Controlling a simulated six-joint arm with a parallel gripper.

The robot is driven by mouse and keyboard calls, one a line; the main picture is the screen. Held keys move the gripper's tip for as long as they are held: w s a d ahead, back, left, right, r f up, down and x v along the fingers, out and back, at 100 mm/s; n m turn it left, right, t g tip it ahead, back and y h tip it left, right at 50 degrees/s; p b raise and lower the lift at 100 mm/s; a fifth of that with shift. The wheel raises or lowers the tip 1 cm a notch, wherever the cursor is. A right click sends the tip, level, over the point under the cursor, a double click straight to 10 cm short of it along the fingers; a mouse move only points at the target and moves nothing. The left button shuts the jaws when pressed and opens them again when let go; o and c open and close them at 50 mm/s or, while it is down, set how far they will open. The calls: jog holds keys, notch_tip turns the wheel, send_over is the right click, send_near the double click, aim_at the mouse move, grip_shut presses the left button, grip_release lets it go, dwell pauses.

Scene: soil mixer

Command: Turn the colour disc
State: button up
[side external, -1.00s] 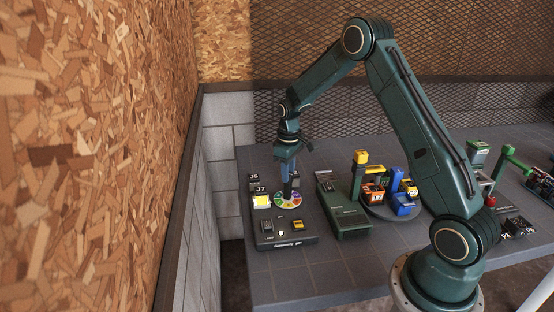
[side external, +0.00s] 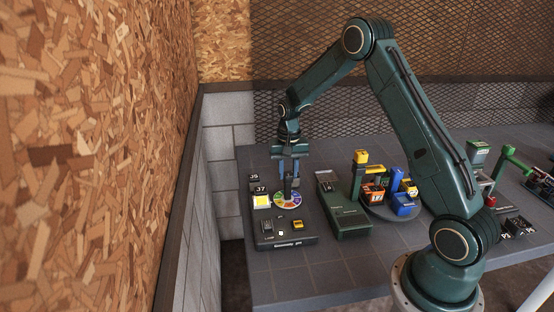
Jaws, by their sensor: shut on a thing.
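The colour disc (side external: 286,201) lies flat on the dark panel (side external: 285,242) at the left end of the table, with coloured wedges around its face. A dark upright handle stands at its middle. My gripper (side external: 289,182) points straight down over the disc and is shut on this handle. The fingers hide part of the disc's far side. The exact contact is small in the picture.
On the panel, a yellow-lit block (side external: 262,201) stands left of the disc, and small dark and yellow parts lie in front. A green case (side external: 342,212) stands close on the right. Beyond it, a round tray (side external: 378,211) holds coloured blocks.

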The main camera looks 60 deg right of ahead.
jog(key=m, duration=0.5)
jog(key=shift+r, duration=0.1)
jog(key=shift+m, duration=0.3)
jog(key=o, duration=1)
notch_tip(320, 180, up, 14)
jog(key=shift+f, duration=0.1)
dwell(0.4)
